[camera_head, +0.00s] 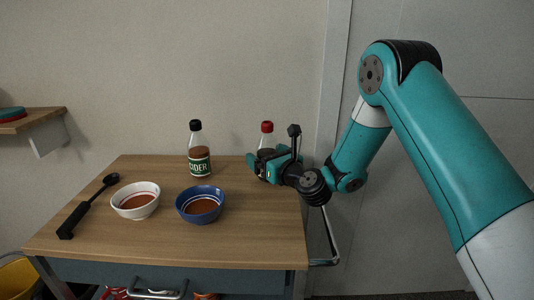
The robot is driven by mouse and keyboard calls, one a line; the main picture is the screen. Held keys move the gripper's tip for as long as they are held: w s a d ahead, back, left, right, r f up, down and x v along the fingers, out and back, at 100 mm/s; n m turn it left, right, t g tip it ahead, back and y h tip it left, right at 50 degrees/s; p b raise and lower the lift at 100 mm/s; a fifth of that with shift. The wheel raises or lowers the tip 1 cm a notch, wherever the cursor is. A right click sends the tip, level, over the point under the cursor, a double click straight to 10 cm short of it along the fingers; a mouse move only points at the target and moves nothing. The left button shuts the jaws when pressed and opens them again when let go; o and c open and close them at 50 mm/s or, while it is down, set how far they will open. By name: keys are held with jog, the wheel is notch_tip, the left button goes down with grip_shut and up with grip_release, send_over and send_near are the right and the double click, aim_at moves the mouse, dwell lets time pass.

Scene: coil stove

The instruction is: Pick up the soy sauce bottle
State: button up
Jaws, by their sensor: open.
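A dark bottle with a red cap (267,128), likely the soy sauce bottle, stands upright at the back right of the wooden tabletop. Its lower part is hidden behind my gripper. My gripper (256,166) is open, low over the right side of the table, right in front of this bottle. From this view I cannot tell whether the fingers are around the bottle or only before it. A second bottle with a black cap and a green label reading "CIDER" (200,162) stands to the left, apart from my gripper.
A blue bowl (188,210) and a white bowl (121,207) with brown contents stand on the wooden table (240,244). A black ladle (84,210) lies at the left. A wall shelf (38,121) is at far left. The table's front right is clear.

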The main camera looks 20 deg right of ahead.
jog(key=c, duration=1.3)
jog(key=shift+r, duration=0.1)
notch_tip(320, 180, up, 20)
jog(key=p, duration=0.9)
